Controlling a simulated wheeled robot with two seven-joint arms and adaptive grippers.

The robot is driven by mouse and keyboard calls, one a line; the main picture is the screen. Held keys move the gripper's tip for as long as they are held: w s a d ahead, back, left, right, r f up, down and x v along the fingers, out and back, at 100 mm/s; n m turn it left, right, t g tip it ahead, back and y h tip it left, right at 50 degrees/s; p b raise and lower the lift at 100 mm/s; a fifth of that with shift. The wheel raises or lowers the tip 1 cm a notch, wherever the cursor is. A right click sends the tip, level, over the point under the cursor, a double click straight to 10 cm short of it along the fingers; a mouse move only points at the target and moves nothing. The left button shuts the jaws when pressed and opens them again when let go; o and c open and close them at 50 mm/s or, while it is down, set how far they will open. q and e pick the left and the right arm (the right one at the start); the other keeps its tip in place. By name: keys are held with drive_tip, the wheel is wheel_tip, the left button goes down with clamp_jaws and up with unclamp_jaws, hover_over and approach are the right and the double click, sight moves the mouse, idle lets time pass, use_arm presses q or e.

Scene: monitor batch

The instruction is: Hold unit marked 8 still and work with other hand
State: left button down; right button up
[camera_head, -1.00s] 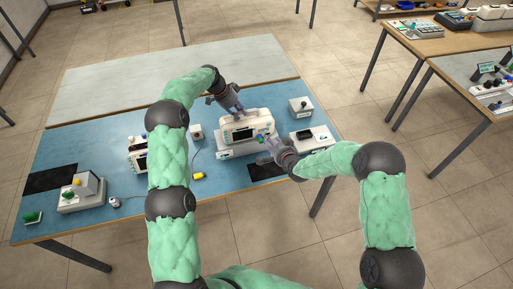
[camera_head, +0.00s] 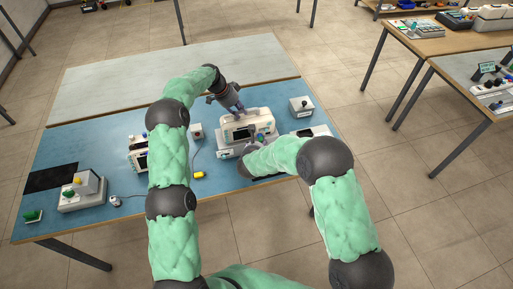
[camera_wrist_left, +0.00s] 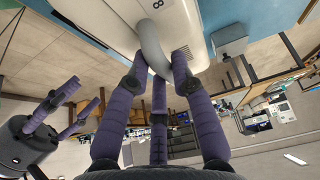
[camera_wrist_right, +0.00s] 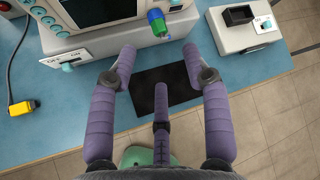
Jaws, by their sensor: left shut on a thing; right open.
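The white unit marked 8 (camera_head: 262,120) has a dark screen and stands on a pale base at the right of the blue table. Its 8 and grey handle (camera_wrist_left: 154,50) show in the left wrist view. My left gripper (camera_head: 238,109) is shut on this handle from behind. My right gripper (camera_wrist_right: 161,65) is open and empty, just in front of the base (camera_wrist_right: 105,42). A blue and green knob (camera_wrist_right: 158,24) projects from the unit's front, ahead of the right fingers. A teal switch (camera_wrist_right: 68,67) is on the base's front left. In the head view my right forearm hides part of the base.
A black mat (camera_wrist_right: 160,92) lies under my right fingers. A yellow plug (camera_wrist_right: 22,107) with a cable lies left.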

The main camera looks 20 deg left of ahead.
sight(261, 140)
drive_tip(key=shift+m, duration=0.6)
drive_tip(key=x, duration=1.1)
drive_tip(key=shift+a+f, duration=0.1)
drive_tip(key=shift+f, duration=0.4)
clamp_jaws()
unclamp_jaws()
drive_tip(key=shift+s, duration=0.1)
